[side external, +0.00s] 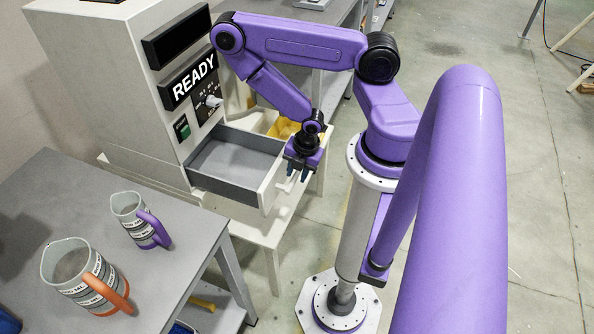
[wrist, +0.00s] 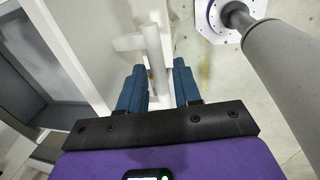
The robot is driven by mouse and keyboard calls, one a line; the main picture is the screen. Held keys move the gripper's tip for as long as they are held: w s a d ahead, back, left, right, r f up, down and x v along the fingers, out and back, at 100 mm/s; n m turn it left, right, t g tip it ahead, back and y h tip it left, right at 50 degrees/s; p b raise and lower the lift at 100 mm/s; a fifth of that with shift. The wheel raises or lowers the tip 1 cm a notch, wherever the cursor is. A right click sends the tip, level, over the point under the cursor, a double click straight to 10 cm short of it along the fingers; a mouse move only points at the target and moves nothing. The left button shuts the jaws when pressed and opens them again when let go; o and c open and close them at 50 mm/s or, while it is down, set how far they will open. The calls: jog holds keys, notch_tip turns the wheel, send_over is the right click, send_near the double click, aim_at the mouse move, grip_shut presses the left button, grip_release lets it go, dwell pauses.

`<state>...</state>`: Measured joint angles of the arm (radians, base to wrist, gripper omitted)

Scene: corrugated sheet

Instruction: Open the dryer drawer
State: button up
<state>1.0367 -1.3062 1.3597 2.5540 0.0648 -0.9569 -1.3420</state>
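The dryer drawer (side external: 235,165) is pulled out of the white machine (side external: 110,100) in the side view; its grey inside looks empty. The drawer also shows at the left of the wrist view (wrist: 50,85). Its white handle (side external: 287,184) stands out from the front panel. My gripper (side external: 297,174) is just outside the drawer front, pointing down at the handle. In the wrist view my blue fingers (wrist: 159,66) are apart, with the handle bar (wrist: 155,50) running between them and a narrow gap seeming to show on each side. Whether they touch it is hard to tell.
The machine's panel (side external: 190,80) reads READY. A grey table (side external: 180,255) at front left holds an orange-handled jug (side external: 80,275) and a purple-handled jug (side external: 135,215). A yellow item (side external: 283,128) lies behind the drawer. My base column stands close to the right.

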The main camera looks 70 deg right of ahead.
jog(key=shift+o, duration=0.2)
jog(key=shift+w, duration=0.15)
send_over(231, 165)
jog(key=shift+a, duration=0.1)
jog(key=shift+w+r, duration=0.2)
jog(key=shift+w, duration=0.1)
jog(key=s+r, duration=0.2)
jog(key=r, duration=0.7)
jog(key=s+r, duration=0.2)
jog(key=r, duration=0.6)
jog(key=s+a+r+m+g, duration=0.1)
jog(key=s+a+r+m, duration=0.1)
jog(key=s+a+r, duration=0.6)
jog(key=shift+s+a+r+m+y, duration=0.25)
jog(key=shift+s+a, duration=0.7)
jog(key=shift+a, duration=1.1)
